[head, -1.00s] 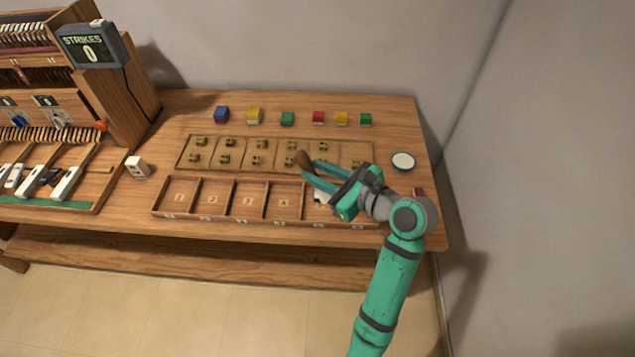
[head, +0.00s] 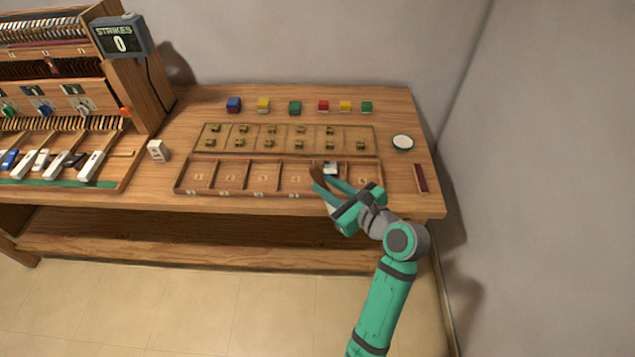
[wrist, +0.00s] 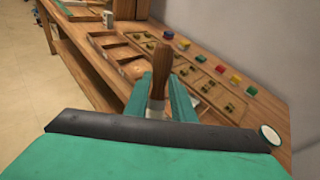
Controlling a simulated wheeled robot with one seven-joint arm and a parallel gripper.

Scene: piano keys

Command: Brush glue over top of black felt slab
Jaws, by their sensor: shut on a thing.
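My gripper (head: 326,190) is shut on a brush (head: 317,173), with its brown wooden handle pointing up between the fingers; the brush handle also shows in the wrist view (wrist: 161,62). The bristles are hidden. The gripper is over the front edge of the compartment tray (head: 277,193). A small white block with a dark patch (head: 331,168) is in the compartment right of number 4, just behind the fingers; I cannot tell whether the patch is the black felt slab. A round dish with a pale top (head: 403,142), maybe glue, stands at the right; it also shows in the wrist view (wrist: 270,133).
A slotted board (head: 285,138) with several brass-coloured pieces lies behind the tray. Several coloured blocks (head: 295,108) line the back. A dark red strip (head: 421,179) lies at the right edge. The piano (head: 75,95) with a strikes display (head: 122,40) is at left.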

